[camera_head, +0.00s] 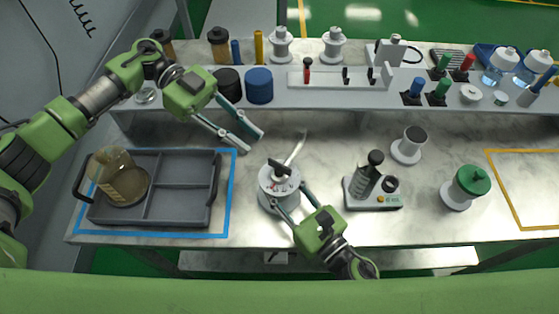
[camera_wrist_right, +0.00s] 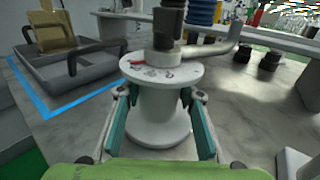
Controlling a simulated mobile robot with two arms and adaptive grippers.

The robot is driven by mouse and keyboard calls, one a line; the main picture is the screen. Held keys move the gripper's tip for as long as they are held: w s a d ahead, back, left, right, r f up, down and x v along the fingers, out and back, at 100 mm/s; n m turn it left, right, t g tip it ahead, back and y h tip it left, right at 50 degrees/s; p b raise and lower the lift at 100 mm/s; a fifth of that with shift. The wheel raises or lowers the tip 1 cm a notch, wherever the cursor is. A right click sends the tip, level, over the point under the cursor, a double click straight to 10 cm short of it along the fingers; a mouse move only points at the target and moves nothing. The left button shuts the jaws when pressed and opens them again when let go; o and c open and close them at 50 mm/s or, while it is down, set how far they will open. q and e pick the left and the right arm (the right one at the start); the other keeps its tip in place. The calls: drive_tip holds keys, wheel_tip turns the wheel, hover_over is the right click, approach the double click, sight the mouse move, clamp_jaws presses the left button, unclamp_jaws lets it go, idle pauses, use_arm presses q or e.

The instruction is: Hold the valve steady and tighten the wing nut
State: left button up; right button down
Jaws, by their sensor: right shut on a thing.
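The valve (camera_head: 280,192) is a pale upright cylinder with a round marked top plate, standing on the worktop. In the right wrist view its body (camera_wrist_right: 158,112) is between my right fingers. A pale curved pipe or handle (camera_head: 297,148) sticks out behind. My right gripper (camera_head: 288,202) is shut on the valve body from the front. My left gripper (camera_head: 252,142) is open and empty, above and left of the valve.
A grey divided tray (camera_head: 180,189) with a brownish jar (camera_head: 122,182) lies inside blue tape at left. A small device with a dark bottle (camera_head: 372,194), a grey cup (camera_head: 408,146) and a green-lidded jar (camera_head: 466,186) stand at right. A raised shelf (camera_head: 330,97) runs behind.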

sight(279, 163)
use_arm(q)
drive_tip(key=x, duration=0.9)
drive_tip(key=shift+s+d, duration=0.1)
clamp_jaws()
